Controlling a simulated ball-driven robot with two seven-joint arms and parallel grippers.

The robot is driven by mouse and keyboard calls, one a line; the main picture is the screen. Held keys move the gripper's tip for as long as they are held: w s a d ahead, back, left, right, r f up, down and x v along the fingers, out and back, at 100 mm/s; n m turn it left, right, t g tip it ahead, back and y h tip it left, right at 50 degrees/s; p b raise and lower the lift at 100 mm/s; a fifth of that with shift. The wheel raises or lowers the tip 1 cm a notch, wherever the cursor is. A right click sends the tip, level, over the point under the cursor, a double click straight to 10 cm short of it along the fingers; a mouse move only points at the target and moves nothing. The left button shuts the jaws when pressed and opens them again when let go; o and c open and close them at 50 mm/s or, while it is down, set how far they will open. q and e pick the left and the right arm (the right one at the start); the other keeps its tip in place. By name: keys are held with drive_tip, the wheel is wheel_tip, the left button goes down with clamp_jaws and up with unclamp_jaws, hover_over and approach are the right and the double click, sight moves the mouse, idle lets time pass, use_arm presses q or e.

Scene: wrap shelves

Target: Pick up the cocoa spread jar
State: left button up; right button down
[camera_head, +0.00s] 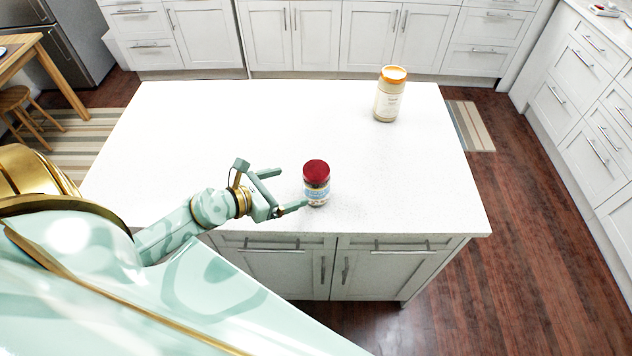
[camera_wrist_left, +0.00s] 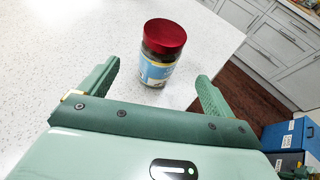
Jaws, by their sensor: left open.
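A jar with a dark red lid (camera_head: 317,184) and a blue and white label stands upright on the white counter, near its front edge. In the left wrist view the red-lidded jar (camera_wrist_left: 158,68) shows dark contents; its label is too small to read. A second jar, pale with an orange lid (camera_head: 389,96), stands upright near the back right; neither label shows clearly which is the cocoa spread. My left gripper (camera_head: 288,190) is open and empty, just left of the red-lidded jar, fingers pointing toward it. In the wrist view the jar is ahead of and between the fingertips.
The white counter (camera_head: 210,130) is clear around the two jars. Its front edge lies close below the red-lidded jar. White cabinets line the back and right. A wooden table (camera_head: 22,50) and stool (camera_head: 16,100) stand at the left. A blue object (camera_wrist_left: 292,135) shows below the counter.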

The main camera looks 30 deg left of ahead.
sight(316, 179)
use_arm(q)
drive_tip(key=b+x, duration=0.1)
drive_tip(key=x, duration=0.9)
drive_tip(key=shift+f, duration=0.25)
drive_tip(key=shift+r, duration=0.1)
drive_tip(key=c, duration=1.5)
